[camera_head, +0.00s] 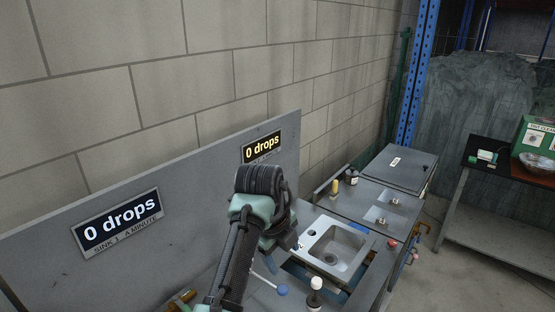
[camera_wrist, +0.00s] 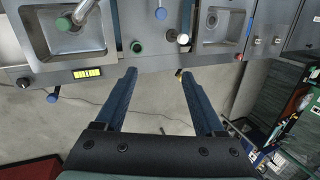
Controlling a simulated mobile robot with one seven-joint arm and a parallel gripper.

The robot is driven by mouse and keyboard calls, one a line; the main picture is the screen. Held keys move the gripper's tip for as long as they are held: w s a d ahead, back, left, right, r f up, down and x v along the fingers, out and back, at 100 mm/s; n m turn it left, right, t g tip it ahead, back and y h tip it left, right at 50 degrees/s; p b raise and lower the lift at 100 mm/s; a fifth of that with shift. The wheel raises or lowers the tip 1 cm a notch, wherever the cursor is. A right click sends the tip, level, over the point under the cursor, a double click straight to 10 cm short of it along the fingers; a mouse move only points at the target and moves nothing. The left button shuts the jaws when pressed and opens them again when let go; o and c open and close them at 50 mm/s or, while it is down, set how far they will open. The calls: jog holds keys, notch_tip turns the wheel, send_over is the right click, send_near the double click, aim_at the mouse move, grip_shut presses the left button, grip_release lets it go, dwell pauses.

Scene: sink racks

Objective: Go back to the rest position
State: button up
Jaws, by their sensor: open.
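My gripper (camera_wrist: 157,76) shows in the wrist view with its two dark blue fingers apart and nothing between them. Beyond the fingertips are the front edge of the sink counter and bare floor. In the head view my arm (camera_head: 250,222) stands in front of the counter and back panel. I cannot make out the fingers there. A sink basin (camera_head: 340,247) is just right of the arm; in the wrist view one sink (camera_wrist: 35,45) is at upper left and a smaller sink (camera_wrist: 215,40) at upper right.
A back panel (camera_head: 210,165) carries two "0 drops" displays (camera_head: 118,220). A white-capped bottle (camera_head: 316,290) stands in front of the sink. A blue rack post (camera_head: 414,75) and a dark table (camera_head: 495,178) are at right. The wrist view shows open floor (camera_wrist: 60,125) below the counter and shelved goods (camera_wrist: 285,130) at right.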

jog(key=d+r+n+t+h+b, duration=0.1)
jog(key=d+r+n+t+b, duration=0.1)
jog(key=d+r+n+t, duration=0.3)
jog(key=w+r+n+t+h+b, duration=0.1)
jog(key=r+n+t, duration=0.15)
jog(key=r, duration=0.55)
jog(key=d+r+n+t+h+b, duration=0.1)
jog(key=d+r+n+t+b, duration=0.1)
jog(key=d+r+n+t, duration=0.3)
jog(key=s+a+r+n+t+y+b, duration=0.1)
jog(key=s+a+r+n+t, duration=0.2)
jog(key=s+r, duration=0.3)
jog(key=s+a+r+n+t+y+b, duration=0.1)
jog(key=s+a+r+n+t, duration=0.3)
jog(key=s, duration=0.6)
jog(key=s+a+r+n+t+y+b, duration=0.1)
jog(key=s+a+r+n+t+y, duration=0.1)
jog(key=s+a+r+n+t, duration=0.2)
jog(key=s+r+n, duration=0.3)
jog(key=s+r, duration=0.1)
jog(key=r, duration=0.1)
jog(key=shift+r+t+y+b, duration=0.15)
jog(key=shift+t+y+b, duration=0.2)
jog(key=shift+y+b, duration=0.05)
jog(key=shift+w, duration=0.1)
